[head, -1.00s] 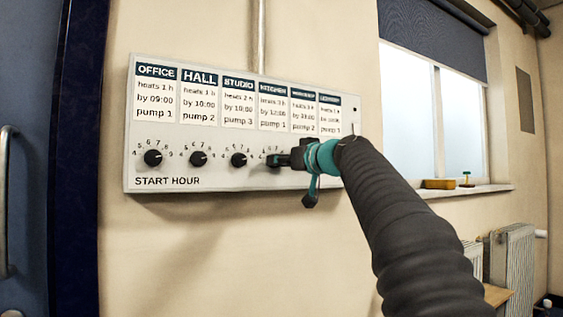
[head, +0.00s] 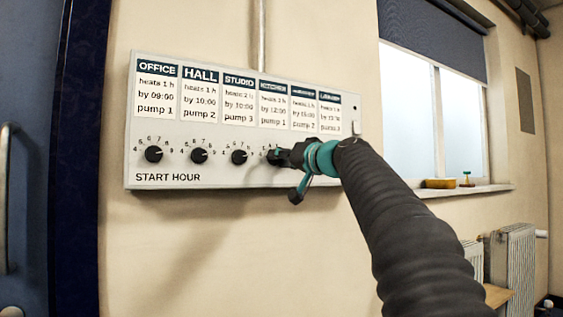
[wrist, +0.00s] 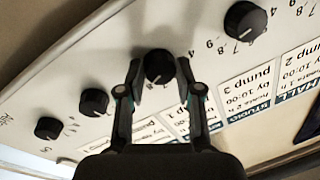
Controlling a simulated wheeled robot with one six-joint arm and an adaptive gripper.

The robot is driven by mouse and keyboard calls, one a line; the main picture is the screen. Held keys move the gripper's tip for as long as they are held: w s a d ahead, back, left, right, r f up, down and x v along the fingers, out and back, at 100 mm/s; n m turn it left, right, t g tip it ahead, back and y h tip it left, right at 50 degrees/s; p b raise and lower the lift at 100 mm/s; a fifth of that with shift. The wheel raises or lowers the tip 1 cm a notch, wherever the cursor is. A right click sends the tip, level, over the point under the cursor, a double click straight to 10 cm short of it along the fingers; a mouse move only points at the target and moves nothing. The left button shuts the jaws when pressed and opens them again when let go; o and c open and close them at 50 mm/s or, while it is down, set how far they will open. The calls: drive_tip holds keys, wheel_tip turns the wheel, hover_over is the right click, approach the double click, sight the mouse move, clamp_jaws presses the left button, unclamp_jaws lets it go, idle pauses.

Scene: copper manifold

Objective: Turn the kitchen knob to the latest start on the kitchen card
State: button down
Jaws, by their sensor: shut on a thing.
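The kitchen card (head: 272,103) is the fourth from the left on a white wall panel. It reads "by 12:00" and "pump 1"; its heating hours are too blurred to read surely. My gripper (head: 276,157) is at the black kitchen knob below that card, largely hiding it in the head view. In the wrist view the kitchen knob (wrist: 158,66) sits between the two fingertips of my gripper (wrist: 158,72), which are shut on it. A pale mark shows on the knob's face, but I cannot tell which hour it points to.
The office knob (head: 153,154), hall knob (head: 199,155) and studio knob (head: 239,157) lie to the left. Two more knobs (wrist: 94,102) (wrist: 47,128) are on the other side in the wrist view. A window sill (head: 465,190) and radiator (head: 513,255) are at right.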

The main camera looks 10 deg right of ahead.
drive_tip(key=shift+m, duration=0.7)
drive_tip(key=c, duration=0.8)
unclamp_jaws()
drive_tip(key=shift+o, duration=0.2)
drive_tip(key=shift+d, duration=0.1)
drive_tip(key=v, duration=1.2)
drive_tip(key=shift+f, duration=0.2)
